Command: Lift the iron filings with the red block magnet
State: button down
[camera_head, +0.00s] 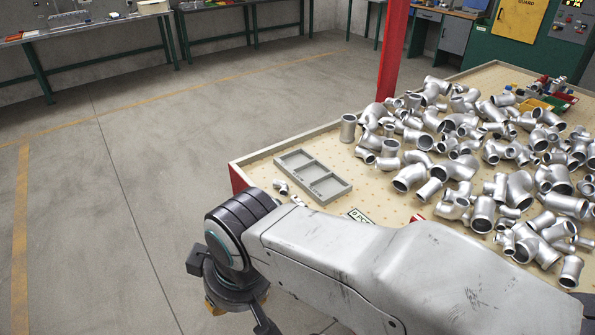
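I cannot make out iron filings in this view. A small red patch (417,217) shows on the table just behind my arm; most of it is hidden, and I cannot tell whether it is the red block magnet. My gripper (238,318) hangs at the bottom edge, left of the table's near-left corner. Its fingertips are cut off or hidden by the arm, so its opening and any contents do not show.
A pegboard-topped table (262,160) carries a heap of silver pipe fittings (460,140). A grey three-compartment tray (340,188) looks empty, beside a small fitting (281,186). A red post (393,50) stands behind. The floor at left is clear; workbenches (90,28) line the back.

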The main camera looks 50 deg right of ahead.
aim_at(418, 217)
jog(key=z, duration=2.55)
jog(key=i+j+u, duration=0.1)
jog(key=u, duration=0.3)
jog(key=i+j+u, duration=0.1)
jog(key=j+u, duration=0.3)
jog(key=i+u, duration=0.15)
jog(key=u, duration=0.3)
jog(key=i+j+u, duration=0.15)
jog(key=u, duration=0.25)
jog(key=i+u, duration=0.15)
jog(key=u, duration=0.25)
